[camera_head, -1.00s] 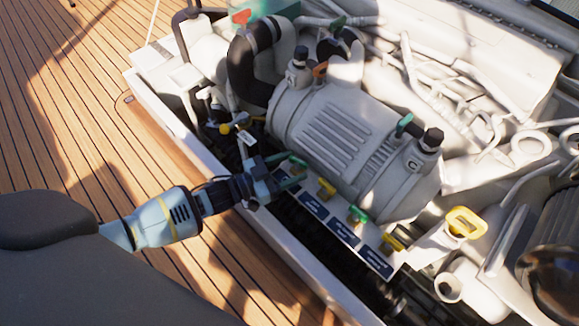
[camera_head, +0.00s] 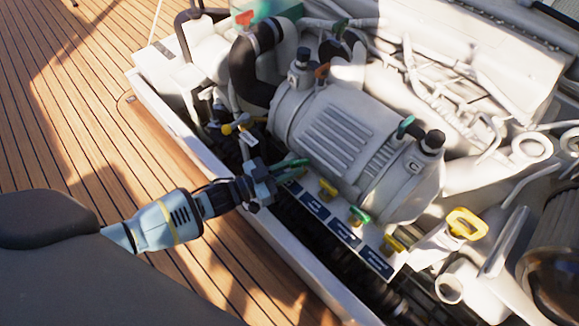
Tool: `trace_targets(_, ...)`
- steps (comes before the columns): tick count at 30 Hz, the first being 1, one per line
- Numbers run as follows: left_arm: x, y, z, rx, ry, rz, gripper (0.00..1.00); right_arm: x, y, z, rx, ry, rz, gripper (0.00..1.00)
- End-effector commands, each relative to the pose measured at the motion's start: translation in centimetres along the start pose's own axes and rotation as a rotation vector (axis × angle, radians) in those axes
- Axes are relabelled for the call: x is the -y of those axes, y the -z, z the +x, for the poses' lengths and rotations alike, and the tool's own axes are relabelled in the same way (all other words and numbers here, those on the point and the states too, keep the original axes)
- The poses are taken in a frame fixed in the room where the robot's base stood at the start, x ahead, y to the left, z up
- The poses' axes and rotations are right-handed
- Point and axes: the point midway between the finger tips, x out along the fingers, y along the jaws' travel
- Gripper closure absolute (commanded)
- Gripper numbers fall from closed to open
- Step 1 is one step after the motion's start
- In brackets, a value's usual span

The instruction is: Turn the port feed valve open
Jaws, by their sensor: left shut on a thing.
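A row of small valves runs along a strip of dark labels (camera_head: 343,232) in front of the pale engine cylinder. The labels are too small to read, so I cannot tell which valve is the port feed. My left gripper (camera_head: 284,171) is shut on the valve handle at the upper-left end of the row. Green bars show at its tip, and the jaws largely hide the handle. Beyond it are a yellow valve (camera_head: 328,189), a green valve (camera_head: 359,216) and another yellow valve (camera_head: 393,244). My right gripper is not in view.
The large ribbed cylinder (camera_head: 333,135) stands close behind the valves. A white hatch rim (camera_head: 290,255) runs diagonally in front of them. A yellow-handled part (camera_head: 466,223) is to the right. The wooden deck (camera_head: 75,140) is clear at left.

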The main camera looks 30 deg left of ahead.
Motion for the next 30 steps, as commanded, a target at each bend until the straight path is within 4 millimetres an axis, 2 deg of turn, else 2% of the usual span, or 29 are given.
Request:
trace_targets(1, -0.5, 0.5, 0.6, -0.009, 0.014, -0.004, 1.0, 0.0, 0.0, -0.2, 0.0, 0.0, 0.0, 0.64)
trace_targets(18, -1.0, 0.7, 0.8, -0.011, 0.369, -0.005, 1.0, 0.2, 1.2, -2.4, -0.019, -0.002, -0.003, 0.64)
trace_targets(30, -1.2, 0.6, 0.9, -0.012, 0.494, 0.0, 1.0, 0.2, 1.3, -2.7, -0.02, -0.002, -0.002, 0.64)
